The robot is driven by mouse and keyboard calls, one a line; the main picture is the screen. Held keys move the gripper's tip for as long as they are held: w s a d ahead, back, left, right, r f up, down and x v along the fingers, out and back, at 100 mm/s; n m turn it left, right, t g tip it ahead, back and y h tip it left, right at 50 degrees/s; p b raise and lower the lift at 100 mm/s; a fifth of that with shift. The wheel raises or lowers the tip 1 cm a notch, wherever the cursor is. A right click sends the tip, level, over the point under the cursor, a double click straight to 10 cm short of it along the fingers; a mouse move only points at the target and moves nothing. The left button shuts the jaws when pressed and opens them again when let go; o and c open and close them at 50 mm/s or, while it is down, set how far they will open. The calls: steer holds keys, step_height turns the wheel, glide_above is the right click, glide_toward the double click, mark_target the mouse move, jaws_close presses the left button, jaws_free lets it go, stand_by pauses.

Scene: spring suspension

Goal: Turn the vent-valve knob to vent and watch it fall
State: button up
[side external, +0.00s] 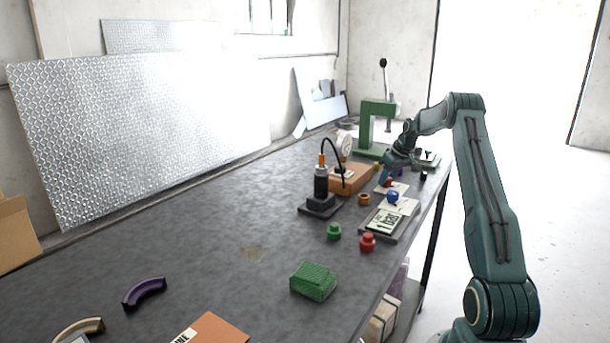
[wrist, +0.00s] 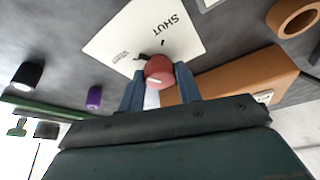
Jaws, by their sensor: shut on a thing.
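The red vent-valve knob (wrist: 159,72) sits on a white plate (wrist: 112,38) printed SHUT, with smaller lettering near its lower edge that is too small to read. A dark pointer shows beside the knob. My gripper (wrist: 160,88) is shut on the knob, one blue finger on each side, in the wrist view. In the side view my gripper (side external: 386,179) is down at the red knob (side external: 389,183) near the bench's right edge. The black cylinder with an orange top (side external: 321,187) stands upright on a dark base, with a black hose arching to the orange-brown block (side external: 350,179).
A blue knob (side external: 392,198) on a white plate stands in front of the gripper. A display board (side external: 386,223), green and red pieces (side external: 367,242) and a green block (side external: 313,281) are nearer. A green press (side external: 376,125) stands behind. The bench's left middle is clear.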

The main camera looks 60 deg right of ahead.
steer(key=o, duration=1)
steer(key=shift+c, duration=0.2)
steer(key=shift+a+m, duration=0.1)
steer(key=shift+m, duration=0.3)
